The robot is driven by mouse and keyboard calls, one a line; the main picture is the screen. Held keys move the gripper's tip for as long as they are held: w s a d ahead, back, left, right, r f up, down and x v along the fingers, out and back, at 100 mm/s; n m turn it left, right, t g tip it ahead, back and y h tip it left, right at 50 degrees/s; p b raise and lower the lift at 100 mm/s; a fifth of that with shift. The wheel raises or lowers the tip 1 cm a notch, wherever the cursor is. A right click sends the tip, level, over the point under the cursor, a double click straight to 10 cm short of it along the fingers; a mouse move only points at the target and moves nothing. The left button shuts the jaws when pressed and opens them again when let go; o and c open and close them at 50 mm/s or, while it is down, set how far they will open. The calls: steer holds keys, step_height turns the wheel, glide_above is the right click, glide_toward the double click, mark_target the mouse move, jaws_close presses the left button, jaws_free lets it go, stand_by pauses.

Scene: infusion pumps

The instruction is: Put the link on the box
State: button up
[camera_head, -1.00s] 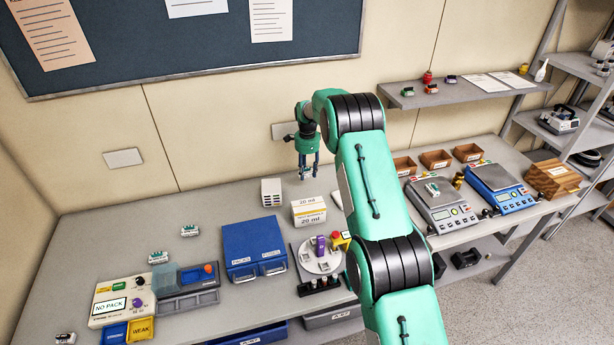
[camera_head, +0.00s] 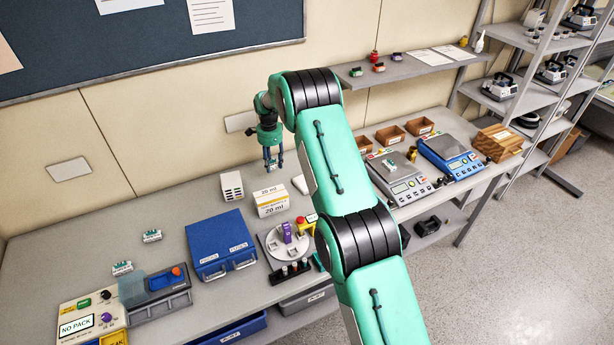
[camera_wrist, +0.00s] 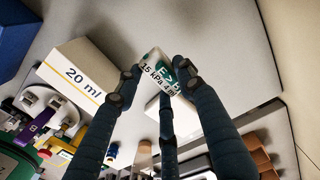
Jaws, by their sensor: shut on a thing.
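My gripper (camera_head: 273,167) hangs over the table, just behind the 20 ml box in the head view. In the wrist view my gripper (camera_wrist: 158,85) has its dark fingers closed on a small white and green piece marked "15 kPa", likely the link (camera_wrist: 155,70). The fingers cover part of it, and I cannot make it out in the head view. The box (camera_head: 271,203) is white with a yellow stripe and "20 ml" lettering. It also shows at the left of the wrist view (camera_wrist: 85,75), apart from the held piece.
A white vented block (camera_head: 232,186) stands left of the box, and a flat white item (camera_head: 300,185) lies to its right. A blue drawer case (camera_head: 221,245) and a round carousel (camera_head: 286,244) are in front. Scales (camera_head: 400,179) stand at the right.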

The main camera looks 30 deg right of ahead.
steer(key=s+d+p, duration=0.1)
steer(key=s+d, duration=0.2)
steer(key=s, duration=0.4)
steer(key=s+d+f+p, duration=0.1)
steer(key=s+d, duration=0.3)
steer(key=s, duration=0.4)
steer(key=s+d+p, duration=0.2)
steer(key=s+d, duration=0.2)
steer(key=s, duration=0.4)
steer(key=shift+f+m, duration=0.15)
steer(key=shift+m, duration=0.15)
steer(key=shift+w, duration=0.2)
steer(key=w+d, duration=0.1)
steer(key=w, duration=0.4)
steer(key=w+d+f, duration=0.1)
steer(key=w+d, duration=0.1)
steer(key=w, duration=0.3)
steer(key=w+d+p, duration=0.1)
steer(key=w, duration=0.4)
steer(key=shift+d+f, duration=0.25)
steer(key=shift+d, duration=0.05)
steer(key=shift+f+p, duration=0.3)
steer(key=shift+f, duration=1.45)
steer(key=shift+f, duration=0.1)
